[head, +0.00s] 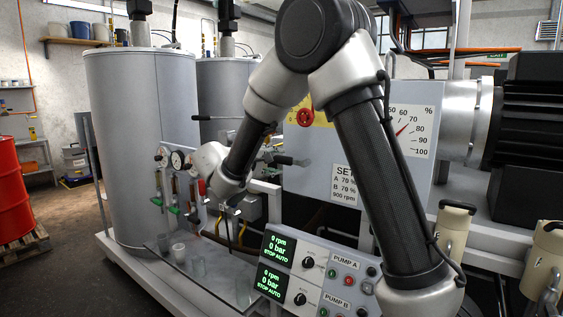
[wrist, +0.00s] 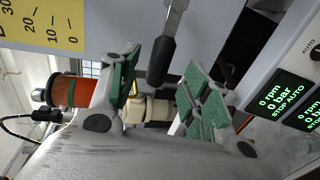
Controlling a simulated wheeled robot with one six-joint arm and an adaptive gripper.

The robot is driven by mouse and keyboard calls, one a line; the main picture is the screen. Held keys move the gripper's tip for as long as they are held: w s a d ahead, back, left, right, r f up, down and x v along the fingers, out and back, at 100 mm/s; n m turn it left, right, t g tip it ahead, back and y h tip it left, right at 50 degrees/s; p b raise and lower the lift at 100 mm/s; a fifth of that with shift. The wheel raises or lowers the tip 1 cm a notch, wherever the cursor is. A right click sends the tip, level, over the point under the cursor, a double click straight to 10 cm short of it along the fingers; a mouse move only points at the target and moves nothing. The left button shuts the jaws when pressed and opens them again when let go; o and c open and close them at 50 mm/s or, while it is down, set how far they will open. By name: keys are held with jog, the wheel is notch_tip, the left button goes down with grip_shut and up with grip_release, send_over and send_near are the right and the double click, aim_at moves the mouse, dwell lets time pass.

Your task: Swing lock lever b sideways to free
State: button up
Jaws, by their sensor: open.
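In the wrist view a lever with a black grip (wrist: 160,62) and a metal shank reaches in from the top edge. My gripper (wrist: 163,68) is open, with its green-padded fingers on either side of the grip's end in the picture. Gaps show on both sides; the depth between them is unclear. There, one black-ended lever (head: 289,160) sticks out right of my wrist and another (head: 204,118) reaches left behind my arm. No lettering shows which is b.
Cups (head: 179,252) stand on a clear tray at lower left. Gauges and valves (head: 177,160) are just left. The grey machine box (head: 340,180) is behind my arm.

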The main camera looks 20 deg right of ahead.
jog(key=v, duration=0.5)
jog(key=shift+s+a, duration=0.15)
jog(key=shift+a, duration=0.05)
jog(key=s+d+f+g+y, duration=0.3)
jog(key=s+d+f+g, duration=0.1)
jog(key=s, duration=0.4)
jog(key=s+d+f+g+y, duration=0.2)
jog(key=s+d+f+g, duration=0.25)
jog(key=s, duration=0.35)
jog(key=s+d+r+m+t+y, duration=0.2)
jog(key=s+m+y, duration=0.1)
jog(key=s, duration=0.6)
jog(key=s+d+r+m+t+y, duration=0.1)
jog(key=s+y, duration=0.4)
jog(key=s, duration=0.5)
jog(key=r+m+t, duration=0.1)
jog(key=m, duration=0.1)
jog(key=shift+d+r+m, duration=0.3)
jog(key=shift+d+r, duration=0.05)
jog(key=shift+d, duration=0.05)
